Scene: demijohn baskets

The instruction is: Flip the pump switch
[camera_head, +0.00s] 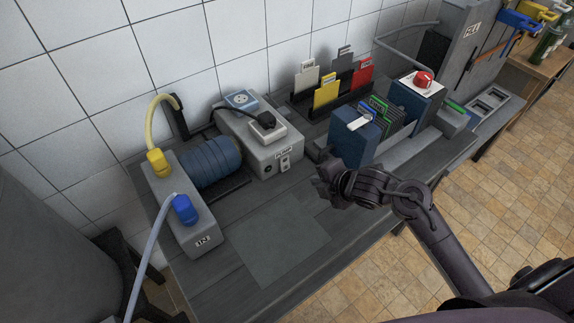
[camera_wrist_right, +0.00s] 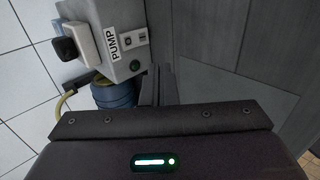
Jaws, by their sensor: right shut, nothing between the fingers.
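The grey pump box (camera_head: 257,150) stands at the back of the workbench in the head view, with a PUMP label on its front. A small pale switch plate (camera_head: 285,166) sits below the label. In the right wrist view the PUMP label (camera_wrist_right: 120,43) appears turned on its side, with the switch plate (camera_wrist_right: 142,37) beside it and a dark green round button or lamp (camera_wrist_right: 135,66) nearby. I cannot tell the switch's position. My right gripper (camera_head: 324,181) is shut and empty, right of and in front of the box, apart from it. My left gripper is out of view.
A blue ribbed cylinder (camera_head: 209,160) and a grey IN block (camera_head: 203,234) with hoses stand left of the box. A blue card holder (camera_head: 353,145) stands close behind my right gripper. Coloured cards (camera_head: 327,92) stand at the back. The front bench surface (camera_head: 275,240) is clear.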

